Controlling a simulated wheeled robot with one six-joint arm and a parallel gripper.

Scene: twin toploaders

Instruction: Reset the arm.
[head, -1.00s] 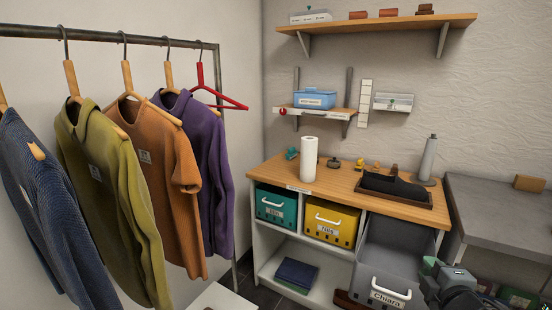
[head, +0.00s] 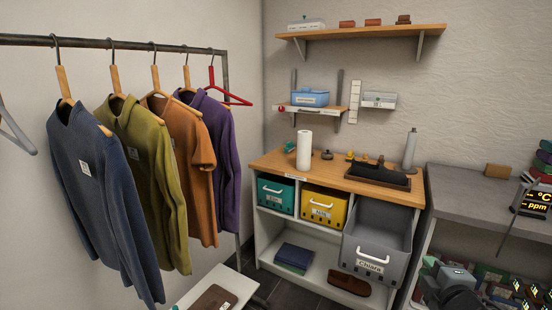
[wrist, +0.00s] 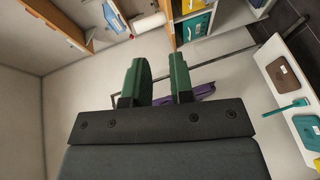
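My gripper (wrist: 160,80) shows in the wrist view with its two green fingers apart and nothing between them. In the head view, part of my arm (head: 458,284) is at the lower right, in front of the grey bench and right of the pulled-out grey bin labelled Chiara (head: 376,240). The fingertips cannot be made out there. The wrist view looks across the room at a tilt, with a white bench (wrist: 292,85) at the right and purple cloth (wrist: 195,92) behind the fingers.
A clothes rail (head: 110,43) with several garments fills the left. A wooden-topped cabinet (head: 270,162) holds a teal bin (head: 276,194) and a yellow bin (head: 323,206). Floor shows between rail and cabinet.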

